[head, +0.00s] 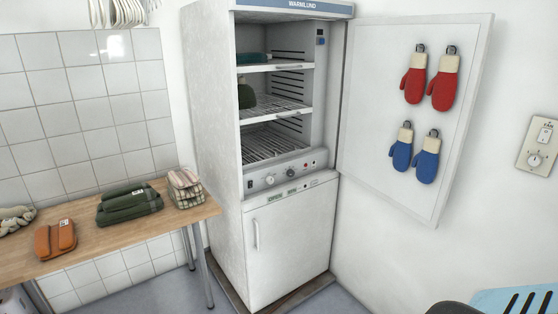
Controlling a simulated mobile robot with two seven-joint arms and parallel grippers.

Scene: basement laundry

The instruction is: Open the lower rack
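A tall white cabinet (215,130) stands in the middle of the head view, with its upper compartment open to the front. Inside are several wire racks. The lower rack (270,146) is just above the control panel, looks empty and seems to sit inside the cabinet. The middle rack (285,104) has a dark green item (246,95) at its left. The upper rack (285,66) holds a teal item (252,58).
An open white door panel (390,110) at the right carries red mittens (443,90) and blue mittens (426,165). The lower cabinet door (290,245) is shut. A wooden table (100,240) with folded textiles stands left. A blue slotted object (515,301) is at bottom right.

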